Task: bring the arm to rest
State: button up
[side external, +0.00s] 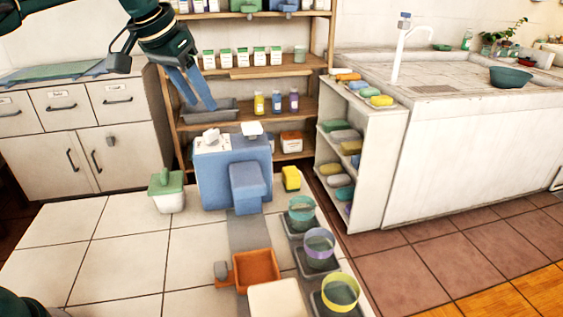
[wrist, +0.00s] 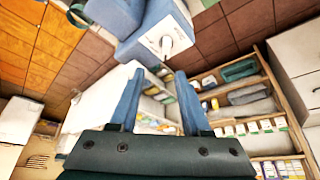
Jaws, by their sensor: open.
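My gripper (side external: 199,104) hangs in the air at the upper left of the side view, in front of the shelf rack and above the blue box. Its two blue fingers point down and stand apart, with nothing seen between them. In the wrist view my gripper (wrist: 159,72) also shows its two fingers spread and empty. My dark green arm comes in from the upper left.
Below on the tiled table stand a blue box (side external: 220,175), a green-lidded tub (side external: 168,197), a yellow sponge (side external: 291,179), an orange tray (side external: 256,270) and three cups, including a purple-rimmed cup (side external: 319,246). Behind is a stocked wooden rack (side external: 265,72).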

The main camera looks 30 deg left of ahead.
jog(key=s+d+r+t, duration=0.1)
jog(key=s+d+r, duration=0.1)
jog(key=s, duration=0.4)
jog(key=s+d+r, duration=0.2)
jog(key=s+d, duration=0.1)
jog(key=s, duration=0.3)
jog(key=s+d+f, duration=0.1)
jog(key=s+f, duration=1.1)
jog(key=shift+g, duration=0.3)
